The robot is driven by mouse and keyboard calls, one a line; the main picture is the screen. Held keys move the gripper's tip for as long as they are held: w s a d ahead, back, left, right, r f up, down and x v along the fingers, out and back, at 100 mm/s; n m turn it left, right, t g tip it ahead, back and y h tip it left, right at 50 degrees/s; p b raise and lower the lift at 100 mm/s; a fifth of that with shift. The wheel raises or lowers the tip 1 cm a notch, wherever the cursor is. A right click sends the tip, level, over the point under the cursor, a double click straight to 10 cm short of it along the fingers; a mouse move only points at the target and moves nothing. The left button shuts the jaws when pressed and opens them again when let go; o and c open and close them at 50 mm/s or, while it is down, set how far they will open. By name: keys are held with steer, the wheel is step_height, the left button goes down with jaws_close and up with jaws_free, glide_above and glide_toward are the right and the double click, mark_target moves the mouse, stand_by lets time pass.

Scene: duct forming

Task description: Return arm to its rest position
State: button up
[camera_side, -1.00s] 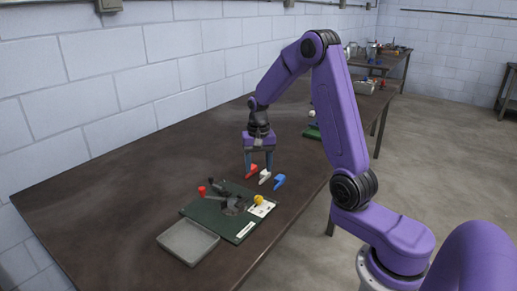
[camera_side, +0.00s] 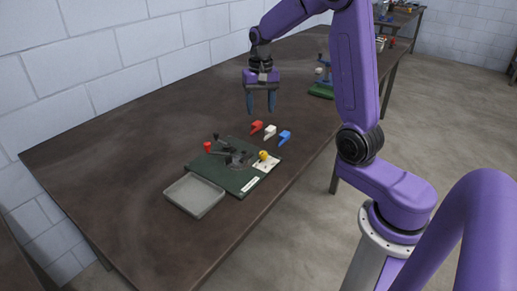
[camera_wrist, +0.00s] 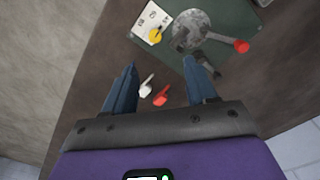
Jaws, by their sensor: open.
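My gripper (camera_side: 261,103) is open and empty, with its blue fingers pointing down, raised above the dark table (camera_side: 110,150). In the side view a red piece (camera_side: 256,127), a white piece (camera_side: 270,131) and a blue piece (camera_side: 285,137) lie in a row on the table, below and apart from the fingers. In the wrist view the fingers (camera_wrist: 160,82) are spread, with the white piece (camera_wrist: 146,87) and the red piece (camera_wrist: 161,96) visible between them. The blue piece does not show there.
A green board (camera_side: 222,175) carries a dark round fixture with a red-knobbed handle (camera_side: 208,146) and a yellow knob (camera_side: 263,155) on a white card. A grey tray (camera_side: 194,195) sits at its front. A wall (camera_side: 120,45) runs behind the table. The table's left part is clear.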

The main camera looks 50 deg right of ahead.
steer(key=s+a+r+n, duration=0.1)
steer(key=s+a+n, duration=0.35)
steer(key=a, duration=0.25)
steer(key=s+a+n, duration=0.4)
steer(key=a+n, duration=0.1)
steer(key=a, duration=0.2)
steer(key=s+a+n, duration=0.3)
steer(key=s+n, duration=0.8)
steer(key=s, duration=0.9)
steer(key=shift+a+f, duration=0.2)
steer(key=shift+f, duration=0.25)
